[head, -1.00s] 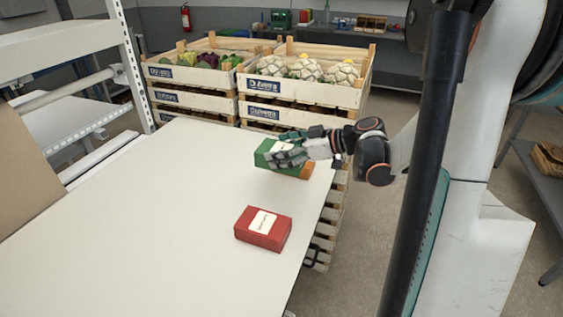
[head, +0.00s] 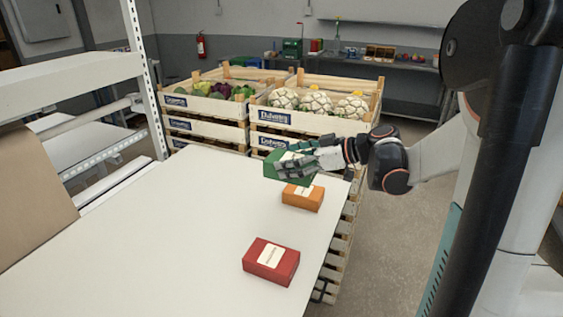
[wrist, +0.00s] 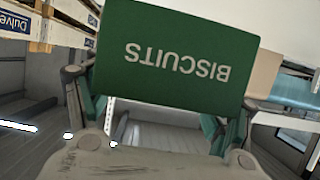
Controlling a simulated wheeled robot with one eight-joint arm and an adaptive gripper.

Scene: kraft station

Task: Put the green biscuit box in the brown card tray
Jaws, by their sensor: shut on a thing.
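The green biscuit box (head: 287,165) is in my gripper (head: 293,166), raised above the far right part of the white table. My fingers close on its sides and cover part of it in the head view. In the wrist view the box (wrist: 180,60) shows its green face with "BISCUITS" upside down, between the two fingers. A brown card surface (head: 32,190) stands at the left edge of the head view, cut off by the frame. I cannot tell whether it is the brown card tray; no open tray shows clearly.
An orange box (head: 302,197) and a red box (head: 271,261) lie on the white table (head: 170,240). Stacked wooden crates (head: 270,117) with vegetables stand behind it. A white shelf frame (head: 145,80) rises at the left. The table's middle and left are bare.

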